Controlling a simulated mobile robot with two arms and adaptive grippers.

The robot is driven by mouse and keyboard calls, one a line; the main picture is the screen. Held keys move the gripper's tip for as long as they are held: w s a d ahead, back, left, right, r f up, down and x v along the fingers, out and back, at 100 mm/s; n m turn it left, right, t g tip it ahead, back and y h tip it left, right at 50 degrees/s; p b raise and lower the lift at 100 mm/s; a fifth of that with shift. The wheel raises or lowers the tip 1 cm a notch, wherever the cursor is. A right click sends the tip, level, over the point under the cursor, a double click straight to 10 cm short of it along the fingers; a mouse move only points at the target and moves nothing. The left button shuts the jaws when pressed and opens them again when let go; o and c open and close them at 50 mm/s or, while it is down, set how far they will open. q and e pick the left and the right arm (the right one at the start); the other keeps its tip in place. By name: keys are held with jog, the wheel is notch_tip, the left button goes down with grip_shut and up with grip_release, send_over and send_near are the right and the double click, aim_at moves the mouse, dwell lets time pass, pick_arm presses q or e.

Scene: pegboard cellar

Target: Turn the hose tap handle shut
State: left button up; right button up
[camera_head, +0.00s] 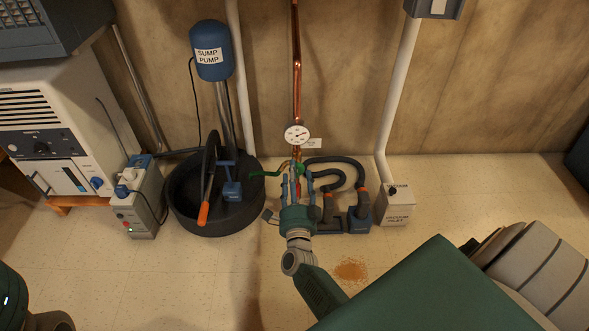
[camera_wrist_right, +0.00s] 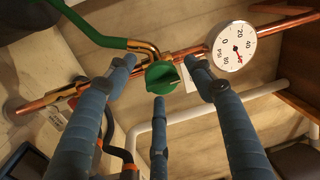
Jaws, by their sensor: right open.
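The green tap handle (camera_wrist_right: 162,78) is a round knob on the copper pipe (camera_wrist_right: 185,55) in the wrist view. A green hose (camera_wrist_right: 95,32) runs from the tap to the upper left. In the head view the handle (camera_head: 300,168) is a small green patch at the foot of the vertical copper pipe (camera_head: 296,70), partly covered by my fingers. My right gripper (camera_head: 297,175) is open, its blue fingers spread around the handle. In the wrist view its fingertips (camera_wrist_right: 160,82) lie near the knob on several sides; I cannot tell whether they touch it. My left gripper does not show.
A pressure gauge (camera_head: 297,134) sits on the pipe just above the tap. A sump pump (camera_head: 211,50) stands in a black basin (camera_head: 235,222) at left. Dark hoses and a vacuum inlet box (camera_head: 397,209) are at right. A brown spill (camera_head: 350,270) lies on the open floor.

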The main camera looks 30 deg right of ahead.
jog(key=r+v, duration=0.1)
jog(key=v, duration=0.8)
jog(key=shift+a+f, duration=0.2)
jog(key=shift+f, duration=0.3)
jog(key=shift+w, duration=0.15)
